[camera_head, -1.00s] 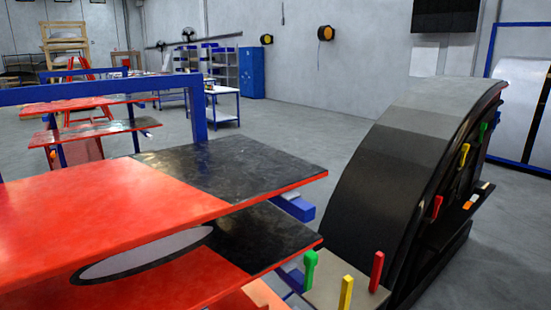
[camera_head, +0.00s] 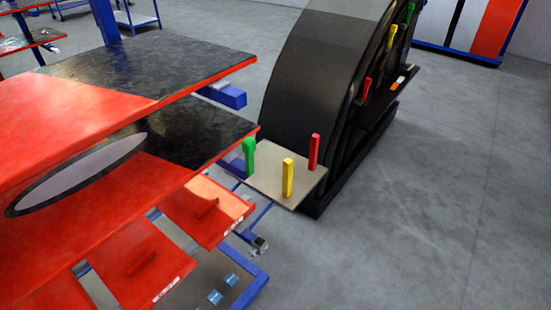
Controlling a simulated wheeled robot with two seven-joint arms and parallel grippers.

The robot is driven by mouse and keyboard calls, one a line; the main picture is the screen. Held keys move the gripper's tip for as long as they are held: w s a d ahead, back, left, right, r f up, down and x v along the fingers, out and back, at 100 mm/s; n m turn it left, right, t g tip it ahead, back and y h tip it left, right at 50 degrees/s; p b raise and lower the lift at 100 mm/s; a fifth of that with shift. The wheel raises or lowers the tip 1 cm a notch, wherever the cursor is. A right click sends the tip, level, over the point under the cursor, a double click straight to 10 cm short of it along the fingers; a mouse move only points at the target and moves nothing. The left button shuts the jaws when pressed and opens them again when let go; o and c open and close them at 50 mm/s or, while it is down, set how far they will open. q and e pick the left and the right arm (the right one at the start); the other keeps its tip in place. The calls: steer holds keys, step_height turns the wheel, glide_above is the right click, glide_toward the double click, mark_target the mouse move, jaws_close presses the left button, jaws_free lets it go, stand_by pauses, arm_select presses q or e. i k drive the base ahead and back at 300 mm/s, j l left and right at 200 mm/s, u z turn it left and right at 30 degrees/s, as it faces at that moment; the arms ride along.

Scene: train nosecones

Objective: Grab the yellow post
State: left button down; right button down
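A yellow post (camera_head: 288,178) stands upright near the front edge of a small beige board (camera_head: 262,184). A green post (camera_head: 249,157) stands on the board's left side and a red post (camera_head: 314,151) on its right side, both apart from the yellow one. Further yellow (camera_head: 391,36), red (camera_head: 366,88) and green (camera_head: 410,13) pieces sit along the side of the black curved nosecone (camera_head: 323,60). Neither of my grippers is in view.
A red and black panel rack (camera_head: 90,100) with stacked sheets fills the left side, its corner close to the green post. Red trays (camera_head: 210,212) and a blue frame (camera_head: 252,290) lie below it. Grey floor (camera_head: 430,220) on the right is clear.

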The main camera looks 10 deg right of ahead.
mark_target(288, 163)
steer(key=i+l+u, duration=0.1)
steer(key=l, duration=0.25)
steer(key=i+l, duration=0.25)
steer(key=i+l+u, duration=0.15)
steer(key=l, duration=0.25)
steer(key=i+l+u, duration=0.1)
steer(key=l, duration=0.25)
steer(key=i, duration=0.05)
